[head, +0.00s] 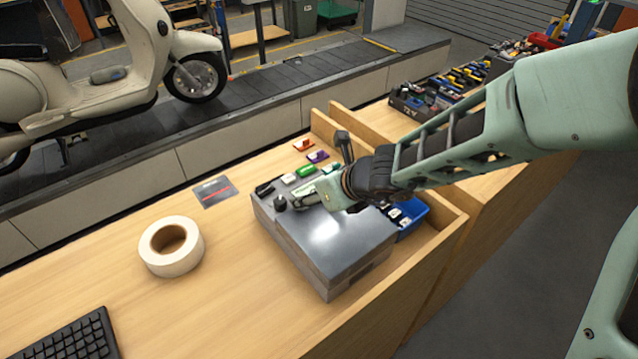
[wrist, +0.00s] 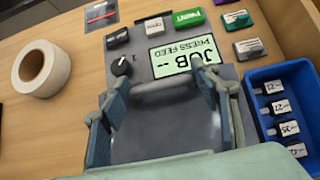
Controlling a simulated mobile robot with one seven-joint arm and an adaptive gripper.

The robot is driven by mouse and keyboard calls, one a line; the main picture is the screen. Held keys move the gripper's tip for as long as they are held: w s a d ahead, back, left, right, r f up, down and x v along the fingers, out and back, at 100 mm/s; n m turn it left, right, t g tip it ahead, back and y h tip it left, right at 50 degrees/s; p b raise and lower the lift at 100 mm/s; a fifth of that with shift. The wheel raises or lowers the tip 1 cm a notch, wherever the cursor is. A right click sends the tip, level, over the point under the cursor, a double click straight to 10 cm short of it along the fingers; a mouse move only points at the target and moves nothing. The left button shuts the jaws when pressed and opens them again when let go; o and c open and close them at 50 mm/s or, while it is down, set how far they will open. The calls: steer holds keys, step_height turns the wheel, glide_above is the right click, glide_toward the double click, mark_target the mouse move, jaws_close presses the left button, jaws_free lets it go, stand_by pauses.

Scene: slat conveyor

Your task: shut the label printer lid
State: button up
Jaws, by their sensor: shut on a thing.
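The label printer (head: 318,268) is a grey metal box on the wooden bench. It also shows in the wrist view (wrist: 232,72). Its smooth grey lid (head: 335,232) looks low and nearly flat over the body; I cannot tell whether it is fully down. In the wrist view, the lid (wrist: 160,135) lies between my fingers, with a pale bar at its edge. My gripper (wrist: 165,85) is shut on the lid at this bar, beside the lit display (wrist: 184,57) reading "JOB -- PRESS FEED". In the head view my gripper (head: 315,194) partly hides the display.
A tape roll (head: 171,246) and a keyboard (head: 75,338) are on the bench at left. A dark card (head: 214,191) lies behind the printer. A scooter (head: 110,60) stands on the conveyor behind.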

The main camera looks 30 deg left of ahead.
mark_target(328, 217)
steer(key=shift+s+f, duration=0.15)
steer(key=shift+s, duration=0.05)
steer(key=o, duration=1.4)
steer(key=shift+a+f, duration=0.1)
steer(key=shift+w, duration=0.1)
steer(key=shift+d+r, duration=0.35)
steer(key=shift+r, duration=0.1)
steer(key=shift+v, duration=3.25)
